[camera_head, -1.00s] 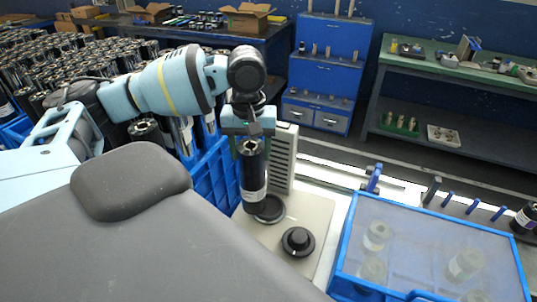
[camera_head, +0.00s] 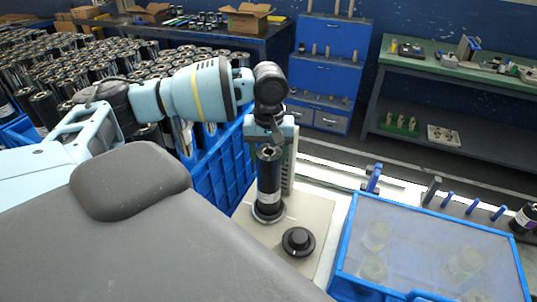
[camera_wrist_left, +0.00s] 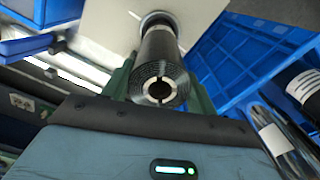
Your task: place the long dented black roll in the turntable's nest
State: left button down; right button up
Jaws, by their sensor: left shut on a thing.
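The long black roll (camera_head: 269,182) stands upright under my left gripper (camera_head: 268,148), which is shut on its upper part. Its lower end is over the dark round turntable nest (camera_head: 268,215) on the beige machine plate, with the rim showing around it. I cannot tell whether the roll is fully seated or just above. In the left wrist view the roll (camera_wrist_left: 158,65) shows its open core end between the green fingers, with the round nest (camera_wrist_left: 158,17) at its far end. No dent is visible. My right gripper is not in view.
A black knob (camera_head: 298,241) sits on the beige plate (camera_head: 315,215) beside the nest. A finned grey housing (camera_head: 289,165) stands just behind the roll. A blue crate (camera_head: 222,165) is at the left, and a blue-framed clear cover (camera_head: 430,240) at the right.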

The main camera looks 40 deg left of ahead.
pick_arm(q)
jog(key=shift+c, duration=2.2)
grip_release()
jog(key=shift+f, duration=0.1)
notch_tip(320, 180, up, 12)
